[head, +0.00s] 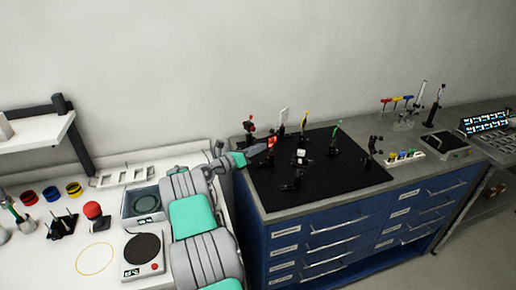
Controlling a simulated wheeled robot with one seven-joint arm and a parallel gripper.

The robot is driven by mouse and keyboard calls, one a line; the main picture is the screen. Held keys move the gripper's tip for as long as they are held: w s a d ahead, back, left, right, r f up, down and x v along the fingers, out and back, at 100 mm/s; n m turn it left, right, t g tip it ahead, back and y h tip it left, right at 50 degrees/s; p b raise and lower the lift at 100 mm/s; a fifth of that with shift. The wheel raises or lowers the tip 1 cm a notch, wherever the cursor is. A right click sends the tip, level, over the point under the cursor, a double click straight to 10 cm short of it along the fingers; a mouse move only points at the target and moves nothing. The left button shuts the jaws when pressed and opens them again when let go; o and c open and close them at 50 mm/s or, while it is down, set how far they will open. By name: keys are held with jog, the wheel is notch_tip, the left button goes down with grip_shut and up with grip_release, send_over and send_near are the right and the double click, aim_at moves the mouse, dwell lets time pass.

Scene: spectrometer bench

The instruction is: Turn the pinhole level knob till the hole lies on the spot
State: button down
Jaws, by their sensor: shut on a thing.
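My gripper (262,147) reaches in from the left to the left part of the black breadboard. It is shut on a small part at a dark post, which I take to be the pinhole level knob; the jaws cover most of it. A red patch (271,142) shows right at the fingertips. Whether it is the knob or light cannot be told. The pinhole and the spot are too small to make out from here.
At left, a white bench holds a hotplate (143,250) and a red-topped item (93,210).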

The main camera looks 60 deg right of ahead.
dwell(0.3)
jog(key=c, duration=1.4)
grip_release()
jog(key=shift+o, duration=0.2)
jog(key=shift+a, duration=0.1)
jog(key=b+v, duration=0.7)
jog(key=shift+a+b, duration=0.3)
jog(key=shift+b, duration=0.1)
jog(key=shift+w, duration=0.15)
